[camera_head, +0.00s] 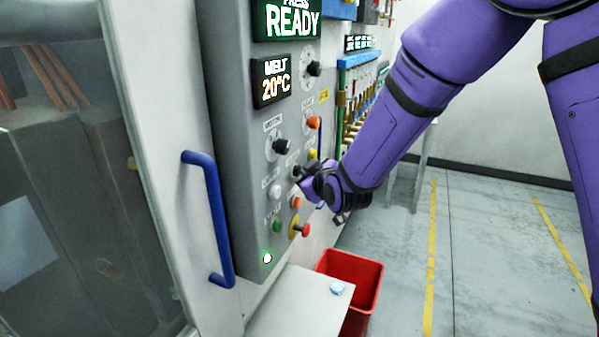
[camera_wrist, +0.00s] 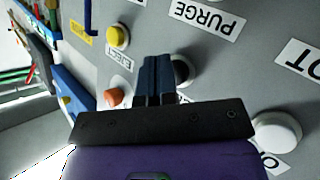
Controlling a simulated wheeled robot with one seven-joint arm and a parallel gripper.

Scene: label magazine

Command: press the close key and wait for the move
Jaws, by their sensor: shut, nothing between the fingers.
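The control panel (camera_head: 232,150) has a READY display (camera_head: 292,22) at its top. My gripper (camera_head: 303,174) is in front of the panel's lower buttons; its fingers also show in the wrist view (camera_wrist: 157,62), shut and empty. A dark round button (camera_wrist: 182,71) sits behind and beside the fingertips, partly hidden; I cannot tell whether they touch it. A white button (camera_wrist: 277,132) is to the right in the wrist view, and also shows in the head view (camera_head: 274,192). Labels read PURGE (camera_wrist: 210,15) and EJECT (camera_wrist: 118,58). I cannot make out which key is marked close.
An orange button (camera_wrist: 114,97) and a yellow one (camera_wrist: 118,37) are left of the fingers. A red mushroom button (camera_head: 304,230) and a green button (camera_head: 277,226) sit low. A blue door handle (camera_head: 212,215) is left, a red bin (camera_head: 362,285) below.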

